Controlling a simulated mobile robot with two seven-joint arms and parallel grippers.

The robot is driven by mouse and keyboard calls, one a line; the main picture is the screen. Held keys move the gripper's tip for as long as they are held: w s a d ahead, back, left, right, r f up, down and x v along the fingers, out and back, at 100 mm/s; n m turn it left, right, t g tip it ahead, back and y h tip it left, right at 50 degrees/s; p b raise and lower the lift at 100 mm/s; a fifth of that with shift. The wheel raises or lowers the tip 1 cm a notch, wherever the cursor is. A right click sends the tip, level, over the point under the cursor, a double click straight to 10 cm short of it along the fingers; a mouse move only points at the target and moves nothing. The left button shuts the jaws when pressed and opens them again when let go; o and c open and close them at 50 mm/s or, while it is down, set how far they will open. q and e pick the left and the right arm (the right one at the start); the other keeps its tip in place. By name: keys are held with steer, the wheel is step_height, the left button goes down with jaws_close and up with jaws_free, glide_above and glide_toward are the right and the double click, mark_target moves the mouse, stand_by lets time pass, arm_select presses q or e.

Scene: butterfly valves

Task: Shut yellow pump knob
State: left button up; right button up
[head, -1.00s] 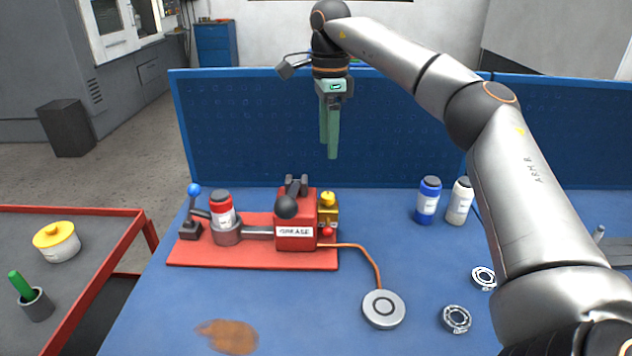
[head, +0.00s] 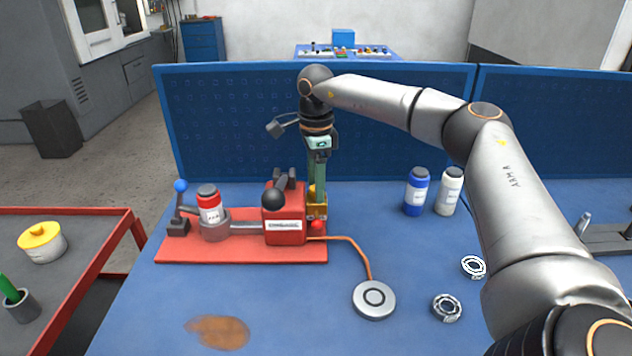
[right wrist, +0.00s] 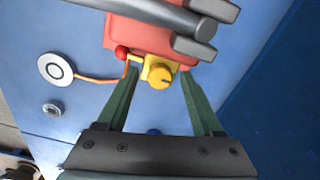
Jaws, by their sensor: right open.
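The yellow pump knob (right wrist: 160,76) shows in the right wrist view as a round knob on a yellow block, between and beyond my open fingers. In the head view the yellow block (head: 316,211) sits at the right end of the red grease pump (head: 285,222), and the knob itself is mostly hidden by my fingers. My right gripper (head: 318,183) points down right above the block, its green fingers one on each side of the knob in the wrist view (right wrist: 160,95). I cannot tell whether a finger touches it. My left gripper is not in view.
A red knob (head: 317,225) sits close beside the yellow block. An orange hose runs to a grey disc (head: 374,298). Blue (head: 416,192) and white (head: 449,191) bottles stand to the right. The blue back panel (head: 230,120) rises behind. The table front is mostly clear.

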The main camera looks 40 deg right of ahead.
jaws_close()
stand_by(0.4)
steer(key=shift+r, duration=0.1)
steer(key=m+p, duration=0.3)
steer(key=shift+r, duration=0.1)
steer(key=shift+m+p, duration=1.45)
steer(key=shift+m, duration=0.75)
